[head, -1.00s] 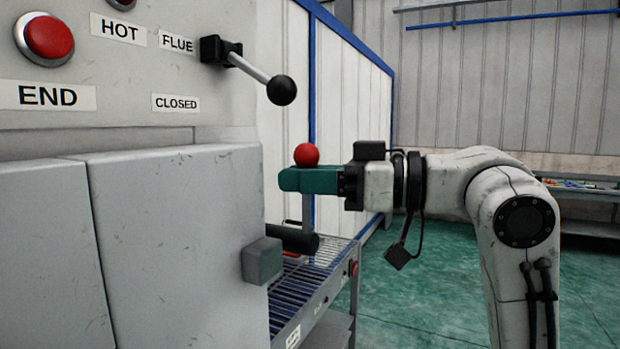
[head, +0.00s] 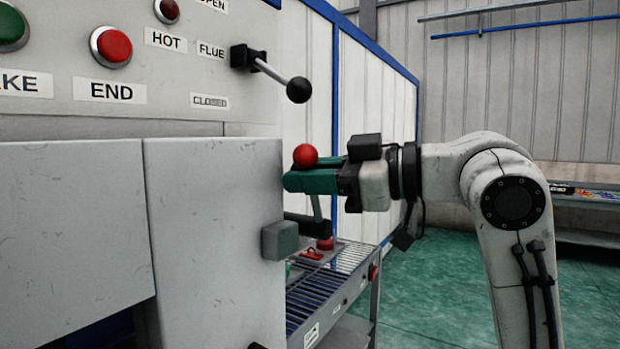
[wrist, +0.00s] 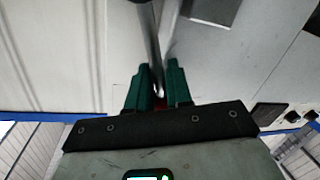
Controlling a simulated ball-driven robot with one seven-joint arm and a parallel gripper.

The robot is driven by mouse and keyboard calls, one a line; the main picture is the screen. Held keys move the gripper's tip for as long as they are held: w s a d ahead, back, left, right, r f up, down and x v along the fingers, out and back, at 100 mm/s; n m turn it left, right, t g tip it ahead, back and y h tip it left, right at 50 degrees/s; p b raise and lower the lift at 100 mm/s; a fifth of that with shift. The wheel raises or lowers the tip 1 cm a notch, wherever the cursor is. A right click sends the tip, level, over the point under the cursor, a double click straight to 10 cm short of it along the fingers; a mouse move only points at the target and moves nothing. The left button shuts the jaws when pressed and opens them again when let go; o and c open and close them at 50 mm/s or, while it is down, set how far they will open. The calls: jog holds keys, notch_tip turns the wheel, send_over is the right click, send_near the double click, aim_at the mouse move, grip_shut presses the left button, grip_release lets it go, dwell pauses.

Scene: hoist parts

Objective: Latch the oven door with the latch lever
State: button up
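The latch lever has a red ball knob (head: 305,155) on a thin grey rod (head: 318,208). The rod rises from a dark pivot (head: 312,227) and leans a little left. My gripper (head: 310,180) reaches in from the right. Its green fingers appear shut on the rod just below the knob. In the wrist view the rod (wrist: 152,40) runs between the close-set fingertips (wrist: 160,75). The grey oven door panel (head: 215,230) is left of the gripper. A grey block (head: 280,240) sits at its right edge. The contact faces are hidden.
A second lever with a black ball (head: 298,90) sticks out above my gripper, near the FLUE label (head: 211,51). Buttons, including a red END button (head: 114,45), are at upper left. A roller conveyor (head: 340,283) lies below. Green floor is open on the right.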

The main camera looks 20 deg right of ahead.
jog(key=o, duration=0.4)
jog(key=shift+s+a+r, duration=0.25)
jog(key=shift+s+r, duration=0.05)
jog(key=shift+r, duration=0.2)
jog(key=shift+o, duration=0.8)
jog(key=shift+w+f, duration=0.1)
jog(key=shift+f, duration=0.1)
jog(key=f+b+v, duration=0.1)
jog(key=v, duration=0.9)
jog(key=shift+s+d+r+b, duration=0.25)
jog(key=shift+d+r+b, duration=0.1)
jog(key=shift+r, duration=0.1)
